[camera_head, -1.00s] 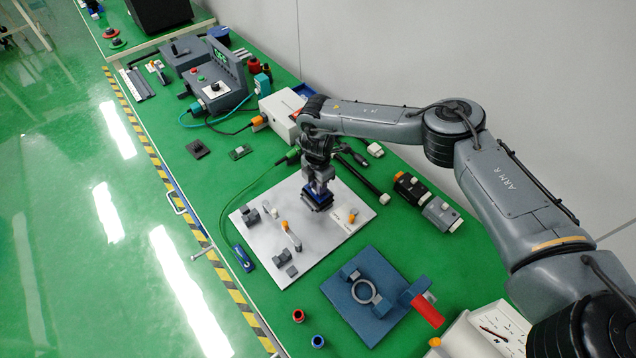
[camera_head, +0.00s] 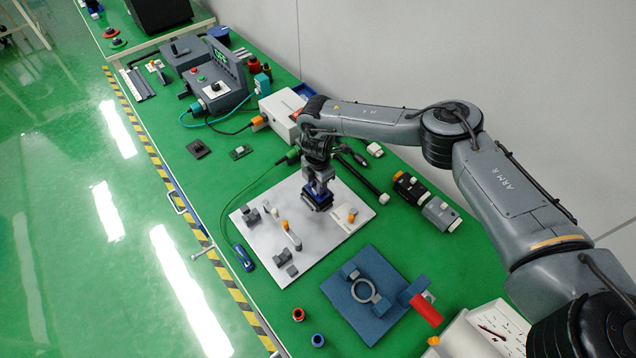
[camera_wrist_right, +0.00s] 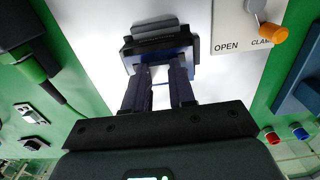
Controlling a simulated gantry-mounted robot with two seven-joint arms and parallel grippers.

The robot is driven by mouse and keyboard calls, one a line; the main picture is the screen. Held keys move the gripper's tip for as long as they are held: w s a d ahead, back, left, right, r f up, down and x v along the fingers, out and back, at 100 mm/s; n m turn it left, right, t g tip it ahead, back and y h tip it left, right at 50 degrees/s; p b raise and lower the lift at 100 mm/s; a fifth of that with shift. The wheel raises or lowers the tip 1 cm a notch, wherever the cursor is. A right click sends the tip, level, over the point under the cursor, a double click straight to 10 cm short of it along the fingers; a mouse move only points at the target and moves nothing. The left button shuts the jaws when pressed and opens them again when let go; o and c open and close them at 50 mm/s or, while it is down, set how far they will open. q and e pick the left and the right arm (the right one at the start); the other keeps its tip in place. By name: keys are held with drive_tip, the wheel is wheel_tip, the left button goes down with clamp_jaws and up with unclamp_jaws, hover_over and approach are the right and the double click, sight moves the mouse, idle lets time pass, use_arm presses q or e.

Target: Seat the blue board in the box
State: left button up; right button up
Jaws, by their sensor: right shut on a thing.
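My right gripper (camera_head: 319,190) points down over the white plate (camera_head: 345,228) and is shut on a blue piece that looks like the blue board (camera_head: 316,196). In the right wrist view the two fingers (camera_wrist_right: 160,88) meet a dark blue-edged piece (camera_wrist_right: 192,50) with a grey block at its far side. A dark base shows directly under the fingers in the head view. I cannot tell whether the board is in it or just above it, or whether this base is the box. My left gripper is out of view.
On the plate are grey blocks (camera_head: 281,257) and an orange-tipped lever, with OPEN and CLAMP lettering in the wrist view (camera_wrist_right: 267,32). A blue fixture with a grey ring (camera_head: 364,291) stands in front.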

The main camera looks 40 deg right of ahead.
sight(313, 191)
idle(0.3)
drive_tip(key=shift+p, duration=0.35)
idle(0.5)
drive_tip(key=shift+f+b, duration=0.4)
drive_tip(key=shift+f, duration=0.45)
drive_tip(key=shift+f+b, duration=0.4)
drive_tip(key=shift+f, duration=0.4)
drive_tip(key=o, duration=1)
drive_tip(key=shift+c, duration=0.2)
